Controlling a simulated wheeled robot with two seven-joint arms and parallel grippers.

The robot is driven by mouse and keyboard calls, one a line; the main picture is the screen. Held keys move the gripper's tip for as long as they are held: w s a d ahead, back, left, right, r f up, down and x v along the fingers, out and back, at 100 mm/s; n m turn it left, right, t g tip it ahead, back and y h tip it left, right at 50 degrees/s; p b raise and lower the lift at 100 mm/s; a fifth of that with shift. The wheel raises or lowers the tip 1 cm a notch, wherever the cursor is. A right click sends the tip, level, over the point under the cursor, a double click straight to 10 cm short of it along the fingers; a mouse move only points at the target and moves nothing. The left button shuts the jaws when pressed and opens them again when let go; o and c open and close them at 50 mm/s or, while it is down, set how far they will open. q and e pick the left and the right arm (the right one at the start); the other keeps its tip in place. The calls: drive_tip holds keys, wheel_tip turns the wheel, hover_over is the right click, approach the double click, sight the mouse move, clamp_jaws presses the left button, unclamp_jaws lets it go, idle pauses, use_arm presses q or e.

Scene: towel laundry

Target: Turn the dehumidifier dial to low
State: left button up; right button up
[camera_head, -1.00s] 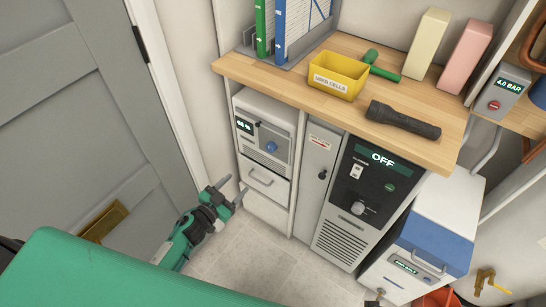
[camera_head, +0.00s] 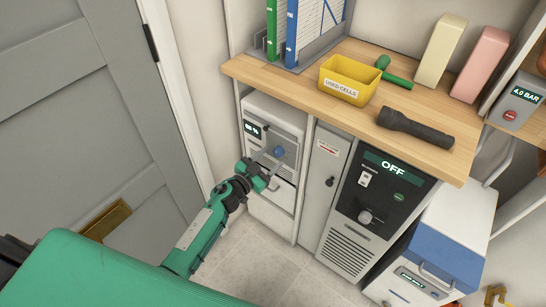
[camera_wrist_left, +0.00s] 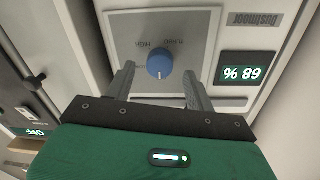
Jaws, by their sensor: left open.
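The dehumidifier (camera_head: 273,118) is a white unit under the wooden counter, with a small display (camera_head: 252,129) and a round blue dial (camera_head: 279,152). In the left wrist view the panel appears upside down; its display (camera_wrist_left: 243,72) reads 68 %. The blue dial (camera_wrist_left: 160,65) has a white mark pointing down in that picture, and HIGH and TURBO are printed beside it. My left gripper (camera_head: 270,162) is at the front of the unit. In the wrist view its open fingers (camera_wrist_left: 158,75) lie on either side of the dial, with visible gaps. Whether they reach its depth is unclear. My right gripper is out of view.
A narrow grey cabinet (camera_head: 323,180) and a black panel reading OFF (camera_head: 390,190) stand right of the dehumidifier. The counter (camera_head: 300,88) overhangs above, with a yellow bin (camera_head: 348,82) and a torch (camera_head: 415,127). A grey door (camera_head: 80,110) is at left.

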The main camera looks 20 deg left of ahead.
use_arm(q)
drive_tip(key=shift+x, duration=0.85)
drive_tip(key=shift+w+d, duration=0.1)
drive_tip(key=shift+w, duration=0.1)
drive_tip(key=c, duration=1)
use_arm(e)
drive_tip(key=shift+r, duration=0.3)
